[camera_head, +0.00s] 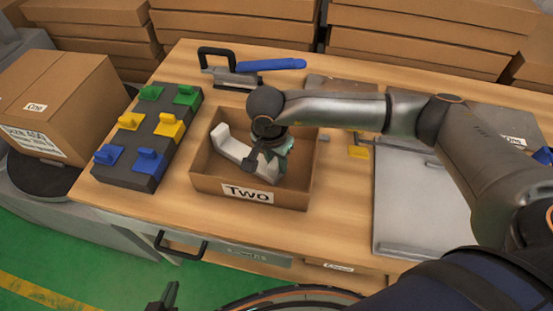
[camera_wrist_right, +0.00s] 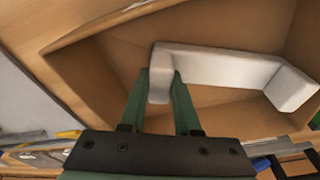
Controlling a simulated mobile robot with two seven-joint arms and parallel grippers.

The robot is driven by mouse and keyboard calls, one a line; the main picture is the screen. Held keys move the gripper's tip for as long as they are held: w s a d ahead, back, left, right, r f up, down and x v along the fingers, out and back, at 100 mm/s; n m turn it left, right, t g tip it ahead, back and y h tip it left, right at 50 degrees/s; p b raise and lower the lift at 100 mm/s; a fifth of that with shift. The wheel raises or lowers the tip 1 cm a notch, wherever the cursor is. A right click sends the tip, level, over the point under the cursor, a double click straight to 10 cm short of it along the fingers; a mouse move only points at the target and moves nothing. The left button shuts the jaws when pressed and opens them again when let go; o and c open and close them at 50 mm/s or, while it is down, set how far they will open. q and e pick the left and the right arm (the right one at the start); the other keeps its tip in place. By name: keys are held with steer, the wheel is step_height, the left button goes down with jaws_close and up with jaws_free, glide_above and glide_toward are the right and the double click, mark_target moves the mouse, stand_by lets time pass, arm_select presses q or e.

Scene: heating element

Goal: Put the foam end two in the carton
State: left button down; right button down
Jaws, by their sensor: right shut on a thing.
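The white foam end (camera_head: 234,146) is a U-shaped piece lying at a slant inside an open brown box labelled "Two" (camera_head: 205,184). In the right wrist view the foam end (camera_wrist_right: 220,65) has one short leg between the green fingers of my right gripper (camera_wrist_right: 161,78), which is shut on it. In the head view my right gripper (camera_head: 268,160) reaches down into the box and hides part of the foam. A brown carton (camera_head: 75,88) labelled "One" stands at the far left on a dark round base. My left gripper (camera_head: 165,296) shows only partly at the bottom edge, away from everything.
A dark block with green, yellow and blue clips (camera_head: 143,140) lies between the carton and the open box. A tool with a blue handle (camera_head: 265,66) is behind the box. A grey panel (camera_head: 420,200) lies right. The front table strip is clear.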

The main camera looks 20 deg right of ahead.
steer(key=shift+f, duration=0.1)
steer(key=shift+f+b, duration=0.15)
steer(key=shift+b, duration=0.15)
steer(key=c, duration=0.6)
jaws_free()
steer(key=shift+c, duration=0.2)
steer(key=shift+r+p, duration=0.3)
steer(key=shift+p, duration=0.05)
step_height(320, 180, up, 12)
steer(key=s+a+b, duration=0.1)
steer(key=shift+a+f+b, duration=0.15)
steer(key=shift+a+b, duration=0.1)
steer(key=shift+b, duration=0.05)
